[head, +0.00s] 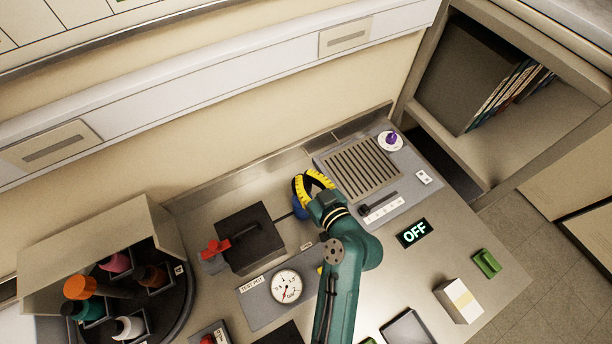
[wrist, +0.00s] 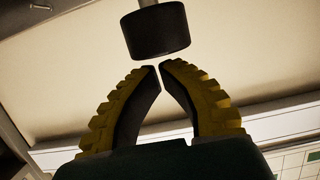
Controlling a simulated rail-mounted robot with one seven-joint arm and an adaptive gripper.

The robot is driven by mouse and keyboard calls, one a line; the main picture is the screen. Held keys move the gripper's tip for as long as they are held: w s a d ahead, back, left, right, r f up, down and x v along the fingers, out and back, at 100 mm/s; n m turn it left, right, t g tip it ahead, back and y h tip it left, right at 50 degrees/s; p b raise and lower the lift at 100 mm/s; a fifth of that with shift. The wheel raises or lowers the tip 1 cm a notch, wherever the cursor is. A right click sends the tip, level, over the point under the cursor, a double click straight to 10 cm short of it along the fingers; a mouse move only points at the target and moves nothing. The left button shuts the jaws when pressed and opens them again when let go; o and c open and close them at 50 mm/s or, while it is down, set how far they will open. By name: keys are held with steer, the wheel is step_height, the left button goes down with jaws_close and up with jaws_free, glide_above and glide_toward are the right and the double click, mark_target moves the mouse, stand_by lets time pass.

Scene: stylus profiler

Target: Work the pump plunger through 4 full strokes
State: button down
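In the wrist view a black cylindrical knob (wrist: 157,30) on a thin stem, which looks like the plunger's handle, lies just beyond my fingertips. My gripper (wrist: 160,66) has yellow ribbed fingers with dark pads; the tips are nearly together, with only a narrow gap and nothing between them. A small space shows between the tips and the knob's end.
A dial gauge (head: 286,287) stands in front. A grey panel with a slotted grille (head: 362,168) is to the right, beside an OFF display (head: 414,233). A bottle carousel (head: 130,290) is far left.

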steer(key=shift+f, duration=0.1)
step_height(320, 180, down, 6)
steer(key=b, duration=0.7)
steer(key=r+p, duration=0.2)
steer(key=r, duration=0.1)
steer(key=r+p, duration=0.1)
steer(key=r, duration=0.1)
steer(key=shift+s+d, duration=0.2)
steer(key=shift+s, duration=0.05)
steer(key=v, duration=0.9)
steer(key=shift+s+b, duration=0.15)
steer(key=shift+b, duration=0.2)
